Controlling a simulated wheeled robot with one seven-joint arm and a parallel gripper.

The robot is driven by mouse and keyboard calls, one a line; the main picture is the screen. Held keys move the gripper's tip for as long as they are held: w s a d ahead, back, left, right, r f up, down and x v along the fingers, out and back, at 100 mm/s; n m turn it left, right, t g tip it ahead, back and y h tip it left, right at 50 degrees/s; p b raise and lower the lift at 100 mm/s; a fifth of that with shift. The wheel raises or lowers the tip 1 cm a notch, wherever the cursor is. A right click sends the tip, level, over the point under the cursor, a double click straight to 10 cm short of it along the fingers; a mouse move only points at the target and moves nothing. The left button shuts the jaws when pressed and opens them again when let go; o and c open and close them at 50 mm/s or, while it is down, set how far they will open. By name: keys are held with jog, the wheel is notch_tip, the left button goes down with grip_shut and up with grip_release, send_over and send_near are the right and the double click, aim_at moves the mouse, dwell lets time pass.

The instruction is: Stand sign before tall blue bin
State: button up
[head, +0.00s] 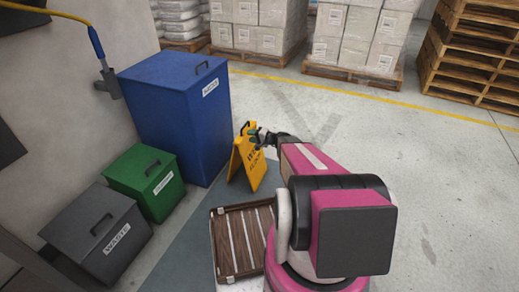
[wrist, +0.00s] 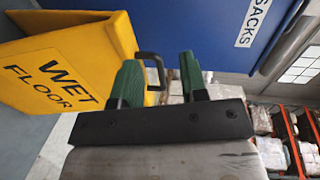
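The yellow folding sign (head: 247,163) marked WET FLOOR stands upright, just right of the tall blue bin (head: 180,110) in the head view. The sign also fills the left of the wrist view (wrist: 60,72), with its black handle (wrist: 150,55) on top. The blue bin, labelled SACKS, shows behind it in the wrist view (wrist: 205,30). My gripper (head: 254,134) is at the sign's top. In the wrist view its green-tipped fingers (wrist: 160,82) are apart, with part of the handle showing between them, nearer the left finger. I cannot tell whether they touch it.
A green bin (head: 148,180) and a dark grey bin labelled WASTE (head: 97,235) stand along the wall at left. A brown slatted crate (head: 217,247) is close by my base. Loaded pallets (head: 350,73) stand at the back; open floor lies to the right.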

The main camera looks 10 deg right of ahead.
jog(key=s+a+r+n+g+h, duration=0.2)
jog(key=s+a+r+n+g, duration=0.25)
jog(key=s, duration=0.45)
jog(key=s+d+r+n+g+h, duration=0.1)
jog(key=s+r+g+h, duration=0.1)
jog(key=s+h, duration=0.3)
jog(key=s+d+r+n+g+h, duration=0.1)
jog(key=s+d+r+g+h, duration=0.1)
jog(key=s+h, duration=0.3)
jog(key=s+r+g, duration=0.1)
jog(key=s, duration=0.3)
jog(key=shift+s+r, duration=0.3)
jog(key=shift+r, duration=0.1)
jog(key=shift+d+n, duration=0.1)
jog(key=shift+n, duration=0.15)
